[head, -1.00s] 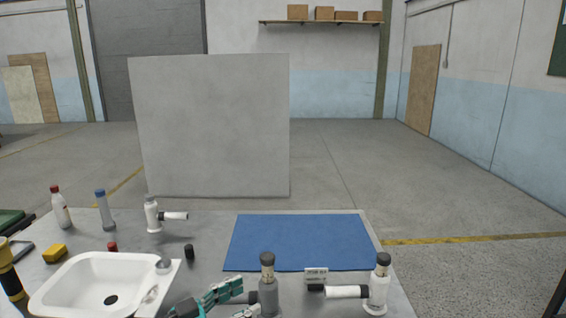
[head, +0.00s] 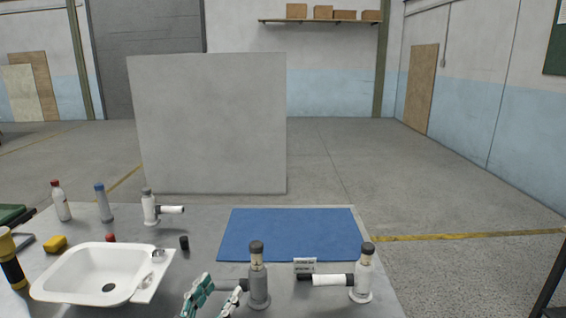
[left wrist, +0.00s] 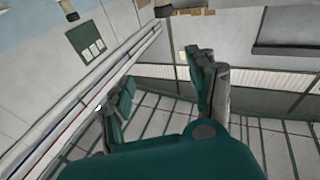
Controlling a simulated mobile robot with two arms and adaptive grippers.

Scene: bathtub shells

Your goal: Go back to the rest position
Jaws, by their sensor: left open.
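My left gripper (head: 200,289), with teal and grey fingers, shows at the bottom edge of the head view, in front of the table. It points upward, open, with nothing seen between its fingers. It stands just left of the grey tap-like fitting (head: 259,287); I cannot tell whether they touch. In the left wrist view the open fingers (left wrist: 165,88) are spread wide, with only floor and wall beyond them. My right gripper is not in view.
The grey table (head: 200,235) holds a white basin (head: 75,272), a blue mat (head: 290,234), and white fittings at the back (head: 150,208) and right (head: 363,275). Bottles (head: 61,202) stand at the left. A grey panel (head: 210,122) stands behind the table.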

